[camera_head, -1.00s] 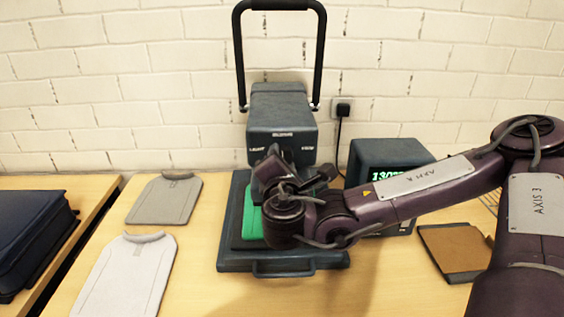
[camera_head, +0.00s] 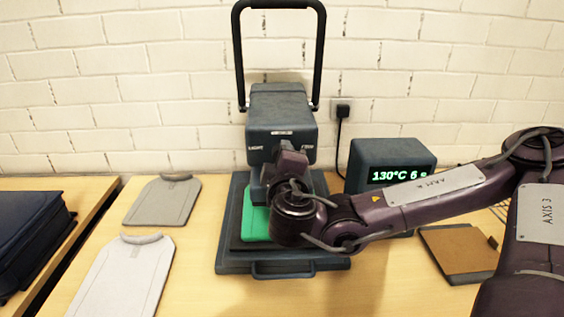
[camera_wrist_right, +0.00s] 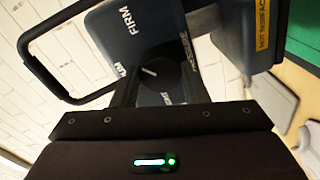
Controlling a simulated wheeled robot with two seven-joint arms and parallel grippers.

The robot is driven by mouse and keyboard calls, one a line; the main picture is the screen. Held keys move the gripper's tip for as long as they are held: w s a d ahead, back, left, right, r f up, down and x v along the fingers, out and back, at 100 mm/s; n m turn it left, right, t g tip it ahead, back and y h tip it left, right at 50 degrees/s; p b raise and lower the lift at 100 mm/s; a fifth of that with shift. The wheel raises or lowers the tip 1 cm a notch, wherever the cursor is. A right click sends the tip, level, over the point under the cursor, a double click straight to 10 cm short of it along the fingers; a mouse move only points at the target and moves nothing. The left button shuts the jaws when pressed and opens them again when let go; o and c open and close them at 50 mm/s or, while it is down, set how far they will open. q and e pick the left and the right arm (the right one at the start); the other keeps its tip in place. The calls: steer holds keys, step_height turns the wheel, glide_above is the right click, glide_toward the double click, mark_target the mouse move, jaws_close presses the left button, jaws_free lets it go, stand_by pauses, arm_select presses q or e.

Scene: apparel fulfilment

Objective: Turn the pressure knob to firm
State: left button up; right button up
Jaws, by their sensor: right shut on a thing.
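The heat press (camera_head: 283,105) stands against the wall, with LIGHT at the left of its front face and FIRM at the right. My right gripper (camera_head: 291,152) is at this face and hides the knob in the head view. In the right wrist view, the dark knob (camera_wrist_right: 150,76) sits between the fingers of my right gripper (camera_wrist_right: 155,82), which is shut on it. The knob's white line points towards a partly hidden label beside the left finger, not at FIRM (camera_wrist_right: 132,18). My left gripper is out of view.
A green piece (camera_head: 256,224) lies on the press's lower plate (camera_head: 232,255). A display box (camera_head: 375,160) reading 130°C 6 s stands to the right. Two grey garment-shaped pieces (camera_head: 163,200) (camera_head: 122,275) lie at left. A brown board (camera_head: 455,250) lies at right.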

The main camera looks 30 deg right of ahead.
arm_select(q)
steer(key=shift+f+b, duration=0.45)
steer(key=shift+f, duration=0.1)
arm_select(e)
steer(key=shift+f+m, duration=0.2)
steer(key=shift+m, duration=1.6)
steer(key=shift+s, duration=0.1)
steer(key=o, duration=1)
steer(key=shift+r, duration=0.1)
steer(key=shift+d, duration=0.1)
